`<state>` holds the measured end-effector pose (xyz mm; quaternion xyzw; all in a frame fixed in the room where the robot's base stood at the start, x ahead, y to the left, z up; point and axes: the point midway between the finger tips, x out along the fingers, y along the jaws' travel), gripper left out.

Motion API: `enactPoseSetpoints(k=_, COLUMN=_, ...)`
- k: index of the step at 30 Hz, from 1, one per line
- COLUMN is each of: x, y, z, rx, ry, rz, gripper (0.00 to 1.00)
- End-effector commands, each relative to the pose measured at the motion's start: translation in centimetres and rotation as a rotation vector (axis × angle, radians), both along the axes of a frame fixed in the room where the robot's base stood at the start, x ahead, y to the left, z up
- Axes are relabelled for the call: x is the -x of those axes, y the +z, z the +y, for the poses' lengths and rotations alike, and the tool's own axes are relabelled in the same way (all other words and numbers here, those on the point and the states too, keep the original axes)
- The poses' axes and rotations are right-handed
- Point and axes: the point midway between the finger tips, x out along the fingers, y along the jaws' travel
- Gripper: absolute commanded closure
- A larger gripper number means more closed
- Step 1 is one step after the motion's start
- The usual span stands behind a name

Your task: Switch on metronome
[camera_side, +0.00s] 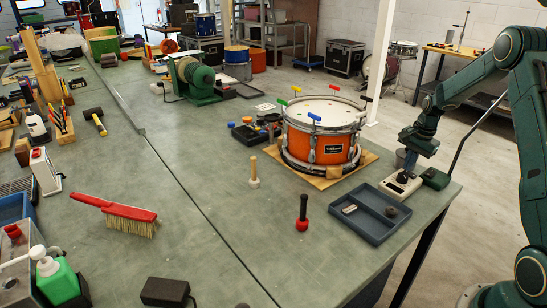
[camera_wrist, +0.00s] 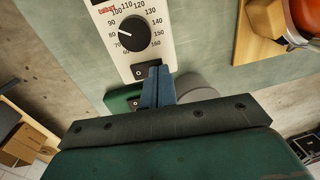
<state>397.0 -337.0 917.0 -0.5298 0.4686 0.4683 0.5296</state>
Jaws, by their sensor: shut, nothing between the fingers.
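The metronome (camera_side: 400,187) is a cream box lying near the right corner of the bench in the side view. In the wrist view its face (camera_wrist: 165,45) shows a black dial (camera_wrist: 132,32) with numbers around it. A small black rocker switch (camera_wrist: 139,71) with a pale mark sits below the dial. My gripper (camera_side: 404,172) points down over the metronome's far end. In the wrist view its blue fingers (camera_wrist: 156,72) are shut with nothing between them, tips just right of the switch and overlapping its edge. I cannot tell whether they touch it, or which way the switch is set.
A green base (camera_side: 436,179) with a thin black stem stands right beside the metronome. A blue-grey tray (camera_side: 368,226) with small items lies in front. An orange drum (camera_side: 318,148) on a wooden board is to the left. The bench's right edge is close.

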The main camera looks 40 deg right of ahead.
Motion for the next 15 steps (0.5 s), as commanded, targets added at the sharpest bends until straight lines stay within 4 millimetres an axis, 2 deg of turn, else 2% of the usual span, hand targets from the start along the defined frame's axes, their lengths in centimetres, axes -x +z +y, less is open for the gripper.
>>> enactPoseSetpoints(k=15, x=-0.12, y=-0.69, z=0.03, rx=-0.001, ry=0.0, rz=0.001, gripper=1.0)
